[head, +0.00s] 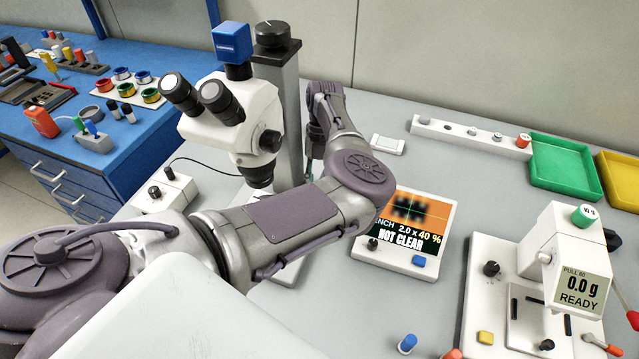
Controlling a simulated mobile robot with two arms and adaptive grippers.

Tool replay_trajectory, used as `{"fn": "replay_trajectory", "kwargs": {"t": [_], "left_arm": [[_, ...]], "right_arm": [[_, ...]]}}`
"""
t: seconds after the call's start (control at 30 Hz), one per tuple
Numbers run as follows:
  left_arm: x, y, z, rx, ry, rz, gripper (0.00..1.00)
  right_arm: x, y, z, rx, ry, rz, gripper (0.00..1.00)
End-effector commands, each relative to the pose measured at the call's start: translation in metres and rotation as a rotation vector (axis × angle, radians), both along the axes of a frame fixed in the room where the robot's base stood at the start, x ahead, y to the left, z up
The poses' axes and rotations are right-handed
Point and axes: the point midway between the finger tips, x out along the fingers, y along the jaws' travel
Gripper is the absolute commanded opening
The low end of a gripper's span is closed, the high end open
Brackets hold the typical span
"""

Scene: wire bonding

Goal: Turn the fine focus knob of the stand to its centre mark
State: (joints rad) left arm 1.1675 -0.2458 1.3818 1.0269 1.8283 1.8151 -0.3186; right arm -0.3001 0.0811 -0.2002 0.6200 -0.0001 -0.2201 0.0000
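A microscope (238,115) is on a grey upright stand (291,110) at the left of the grey table. A black knob (272,34) with a pale mark sits on top of the stand, and another black knob (270,141) is on the microscope's side. I cannot tell which is the fine focus knob, and no centre mark is readable. My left arm crosses the picture, and its wrist bends back to the stand's right side. My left gripper (312,152) is there, partly hidden by the stand, its fingers unclear. My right gripper is not in view.
A screen panel (415,222) reads "2.0 x 40 %" and "NOT CLEAR" over a blurred picture. A pull tester (560,265) reading "0.0 g READY" stands right. A white rack (470,137) and green tray (568,165) are behind. A blue bench (150,135) is at left.

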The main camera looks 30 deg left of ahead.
Motion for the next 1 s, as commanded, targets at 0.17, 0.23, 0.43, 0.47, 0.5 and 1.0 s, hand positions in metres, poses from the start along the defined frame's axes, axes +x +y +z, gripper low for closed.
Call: {"fn": "replay_trajectory", "kwargs": {"t": [0.17, 0.23, 0.43, 0.47, 0.5, 1.0], "left_arm": [[0.000, -0.001, -0.001, -0.001, 0.002, -0.001, 0.00], [0.000, -0.001, -0.001, -0.001, 0.002, -0.001, 0.00], [0.000, 0.000, 0.000, -0.001, 0.001, -0.001, 0.58], [0.000, 0.000, 0.000, -0.001, 0.001, -0.001, 0.58], [0.000, 0.000, 0.000, -0.001, 0.001, -0.001, 0.58], [0.001, 0.000, 0.041, 0.001, -0.004, -0.001, 0.58]], "right_arm": [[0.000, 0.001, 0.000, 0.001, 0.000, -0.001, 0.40], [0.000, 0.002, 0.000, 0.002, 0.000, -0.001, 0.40], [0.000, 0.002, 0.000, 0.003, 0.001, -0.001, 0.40], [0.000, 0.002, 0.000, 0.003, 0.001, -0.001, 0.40], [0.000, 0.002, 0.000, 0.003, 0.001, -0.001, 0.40], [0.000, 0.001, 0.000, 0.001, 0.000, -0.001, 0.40]]}}
